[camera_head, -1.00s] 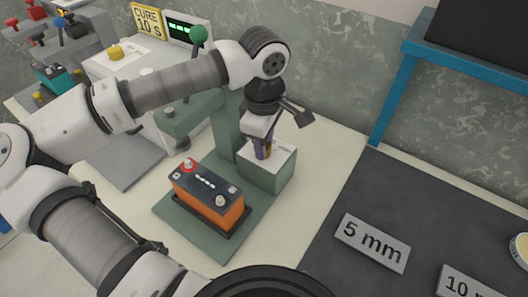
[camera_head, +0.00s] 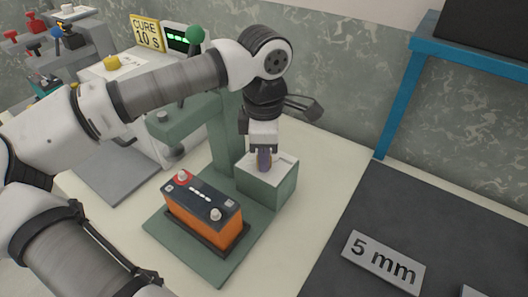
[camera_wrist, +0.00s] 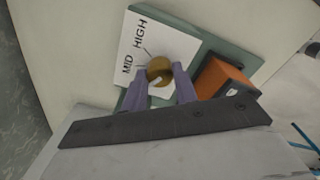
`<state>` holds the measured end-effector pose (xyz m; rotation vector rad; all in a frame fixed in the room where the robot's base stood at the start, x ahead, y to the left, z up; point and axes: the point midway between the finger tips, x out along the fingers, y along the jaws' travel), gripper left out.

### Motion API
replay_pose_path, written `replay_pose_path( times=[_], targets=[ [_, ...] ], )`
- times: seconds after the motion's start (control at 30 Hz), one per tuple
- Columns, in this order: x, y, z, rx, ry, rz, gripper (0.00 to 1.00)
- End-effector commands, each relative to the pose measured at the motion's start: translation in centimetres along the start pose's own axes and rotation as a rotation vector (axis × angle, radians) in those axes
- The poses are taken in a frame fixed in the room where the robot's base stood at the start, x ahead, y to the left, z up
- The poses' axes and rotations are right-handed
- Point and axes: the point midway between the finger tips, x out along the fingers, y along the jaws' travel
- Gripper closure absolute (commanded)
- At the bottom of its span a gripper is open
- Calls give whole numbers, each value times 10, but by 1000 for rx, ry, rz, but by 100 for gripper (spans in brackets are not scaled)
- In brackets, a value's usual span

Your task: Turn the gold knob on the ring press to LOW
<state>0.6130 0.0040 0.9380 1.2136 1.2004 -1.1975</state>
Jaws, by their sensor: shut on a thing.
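The gold knob (camera_wrist: 160,70) sits on a white dial plate (camera_wrist: 140,38) in the wrist view. My gripper (camera_wrist: 162,84) has its two purple fingers on either side of the knob, shut on it. The plate reads HIGH and MID; LOW does not show, and I cannot tell exactly where the knob points. In the head view, my gripper (camera_head: 264,160) reaches down onto the green box (camera_head: 266,186) of the ring press (camera_head: 228,135); its fingers hide the knob there.
An orange battery (camera_head: 203,212) with a dark top stands on the press base beside the box. A yellow knob (camera_head: 112,62) and CURE 10 S sign (camera_head: 146,33) belong to a machine behind. A dark mat with a 5 mm plate (camera_head: 383,263) lies right. A blue stand (camera_head: 400,105) rises behind.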

Motion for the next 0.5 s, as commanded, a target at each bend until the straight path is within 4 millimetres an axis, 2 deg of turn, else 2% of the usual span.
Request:
replay_pose_path(
  times=[0.17, 0.2, 0.33, 0.5],
  targets=[
    [0, 0, 0, -1, 0, 0, 94],
    [0, 0, 0, -1, 0, 0, 66],
    [0, 0, 0, -1, 0, 0, 50],
    [0, 0, 0, 0, 0, 0, 50]
  ],
)
